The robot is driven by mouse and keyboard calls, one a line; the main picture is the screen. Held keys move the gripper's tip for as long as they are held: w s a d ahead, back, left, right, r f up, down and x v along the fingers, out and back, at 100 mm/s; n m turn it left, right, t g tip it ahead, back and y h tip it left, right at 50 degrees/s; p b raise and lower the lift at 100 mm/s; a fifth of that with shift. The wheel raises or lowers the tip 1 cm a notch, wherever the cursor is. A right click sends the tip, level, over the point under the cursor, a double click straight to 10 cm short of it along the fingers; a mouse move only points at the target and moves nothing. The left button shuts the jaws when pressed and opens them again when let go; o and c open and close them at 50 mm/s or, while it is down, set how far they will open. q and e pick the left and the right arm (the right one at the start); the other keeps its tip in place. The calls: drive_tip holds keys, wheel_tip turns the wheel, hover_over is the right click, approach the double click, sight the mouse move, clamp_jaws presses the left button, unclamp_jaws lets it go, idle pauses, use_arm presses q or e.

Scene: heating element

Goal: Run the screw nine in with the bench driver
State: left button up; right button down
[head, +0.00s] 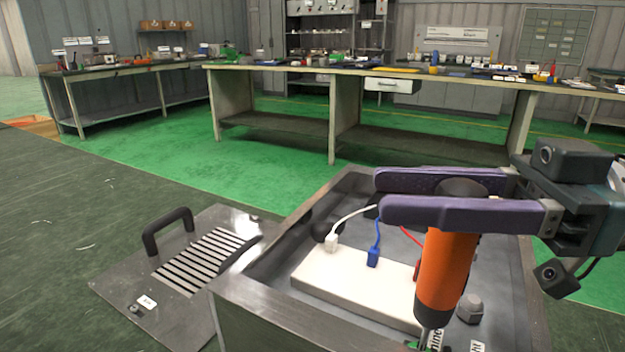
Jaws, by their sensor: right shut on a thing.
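My right gripper (384,196) comes in from the right with its two purple fingers shut around the dark upper part of the bench driver (447,275). The driver has an orange handle and stands nearly upright, its shaft pointing down into the open metal box (262,313). The shaft's tip is at the bottom edge of the picture, beside a label (435,338) that seems to read "nine". Screw nine itself cannot be made out, and I cannot tell whether the tip touches it. My left gripper is not in view.
Inside the box are a white block (345,285) with white, blue and red plugged wires, and a grey bolt head (470,308). A slotted metal cover (180,275) with black handles lies left of the box. Cluttered benches stand behind, across clear green floor (250,170).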

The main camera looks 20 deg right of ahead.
drive_tip(key=shift+r+p, duration=1.9)
drive_tip(key=shift+r, duration=0.3)
